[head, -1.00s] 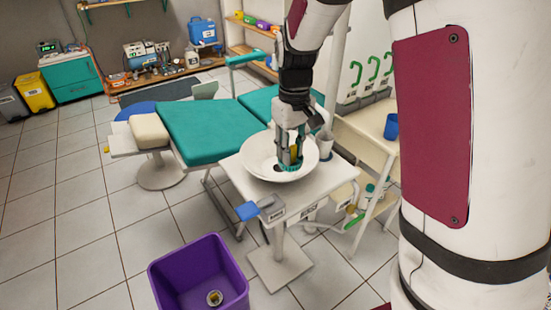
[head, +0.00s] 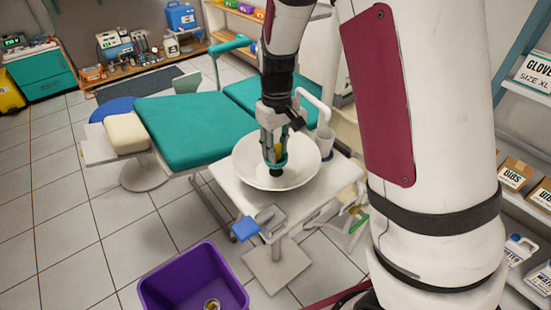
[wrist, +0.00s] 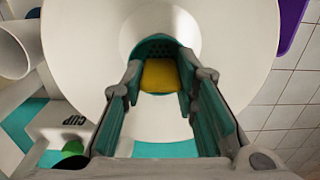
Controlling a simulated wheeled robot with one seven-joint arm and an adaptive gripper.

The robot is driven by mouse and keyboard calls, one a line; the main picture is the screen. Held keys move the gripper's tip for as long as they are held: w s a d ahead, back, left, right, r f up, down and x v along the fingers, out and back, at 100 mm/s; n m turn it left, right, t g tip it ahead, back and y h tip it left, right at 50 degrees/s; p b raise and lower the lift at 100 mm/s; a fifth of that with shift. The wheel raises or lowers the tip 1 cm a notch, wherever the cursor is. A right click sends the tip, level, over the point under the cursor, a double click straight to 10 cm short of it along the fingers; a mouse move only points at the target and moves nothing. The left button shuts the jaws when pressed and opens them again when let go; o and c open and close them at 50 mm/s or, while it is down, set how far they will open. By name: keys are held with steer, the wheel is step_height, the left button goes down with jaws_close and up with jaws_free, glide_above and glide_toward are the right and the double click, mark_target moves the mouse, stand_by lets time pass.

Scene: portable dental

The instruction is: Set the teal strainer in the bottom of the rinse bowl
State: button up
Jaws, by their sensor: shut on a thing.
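The white rinse bowl (head: 305,172) stands on a small white table, with a dark spot at its bottom (head: 275,173). It fills much of the wrist view (wrist: 235,60). My gripper (head: 273,158) points down inside the bowl. Its fingers (wrist: 163,88) are shut on the teal strainer (wrist: 155,46) by a yellow block-shaped part (wrist: 160,75). The strainer's perforated teal part shows beyond the fingertips. In the head view the fingers partly hide the strainer, low in the bowl near the dark spot. Whether it touches the bowl is unclear.
A white cup (head: 325,140) stands beside the bowl at the right, with a white curved pipe (head: 315,103) near it. A grey and blue item (head: 262,222) is at the table's front. A purple bin (head: 192,280) stands in front; a teal chair (head: 190,125) is behind left.

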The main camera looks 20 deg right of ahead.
steer(key=shift+f+b, duration=0.4)
steer(key=shift+f, duration=1.4)
steer(key=shift+f, duration=0.2)
steer(key=o, duration=0.9)
